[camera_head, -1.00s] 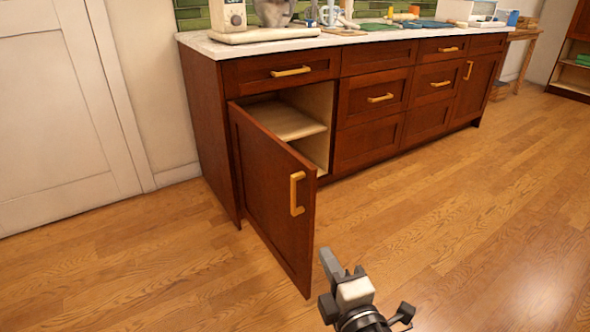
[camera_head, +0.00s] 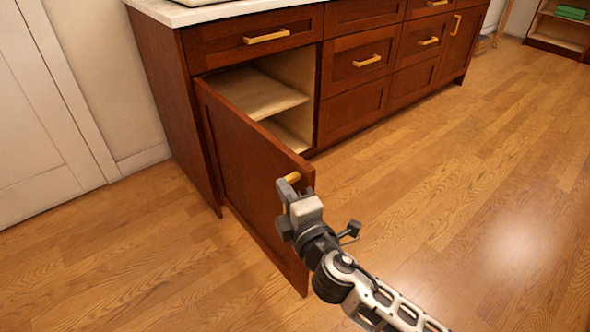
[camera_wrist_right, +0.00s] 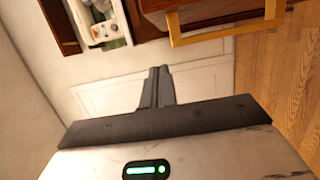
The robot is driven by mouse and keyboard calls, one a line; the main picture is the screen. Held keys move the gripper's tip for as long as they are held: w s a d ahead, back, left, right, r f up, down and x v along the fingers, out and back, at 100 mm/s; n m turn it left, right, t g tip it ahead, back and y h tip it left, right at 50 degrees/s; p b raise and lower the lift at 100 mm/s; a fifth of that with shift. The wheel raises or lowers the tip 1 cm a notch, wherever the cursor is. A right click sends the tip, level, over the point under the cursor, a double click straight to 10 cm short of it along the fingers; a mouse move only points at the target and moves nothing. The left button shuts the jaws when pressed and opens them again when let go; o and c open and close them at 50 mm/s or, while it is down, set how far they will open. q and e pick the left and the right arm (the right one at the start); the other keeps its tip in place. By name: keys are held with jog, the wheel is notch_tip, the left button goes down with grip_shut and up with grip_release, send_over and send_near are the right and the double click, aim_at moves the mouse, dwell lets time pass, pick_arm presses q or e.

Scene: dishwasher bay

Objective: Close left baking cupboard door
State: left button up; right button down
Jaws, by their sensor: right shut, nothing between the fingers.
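The left cupboard door (camera_head: 240,165) is dark red-brown and stands open, swung out from the cabinet's left end. Its golden handle (camera_head: 292,178) is partly hidden behind my right gripper (camera_head: 284,198). The gripper is shut and empty, with its tips at the outer face of the door near the free edge. I cannot tell whether it touches the door. In the right wrist view the closed fingers (camera_wrist_right: 157,87) are together, and the golden handle (camera_wrist_right: 225,33) shows large beyond them to the upper right. My left gripper is not in view.
The cupboard interior (camera_head: 255,92) shows a pale shelf. Closed drawers (camera_head: 355,62) continue to the right under a white countertop (camera_head: 215,10). A white panelled door (camera_head: 40,110) is at the left. The wooden floor (camera_head: 450,170) is clear to the right.

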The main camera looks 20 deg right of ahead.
aim_at(292, 176)
jog(key=w+d, duration=0.1)
jog(key=w, duration=0.1)
jog(key=w+d, duration=0.1)
jog(key=w, duration=0.1)
jog(key=shift+d, duration=0.3)
jog(key=shift+w+d, duration=0.2)
jog(key=shift+d, duration=0.3)
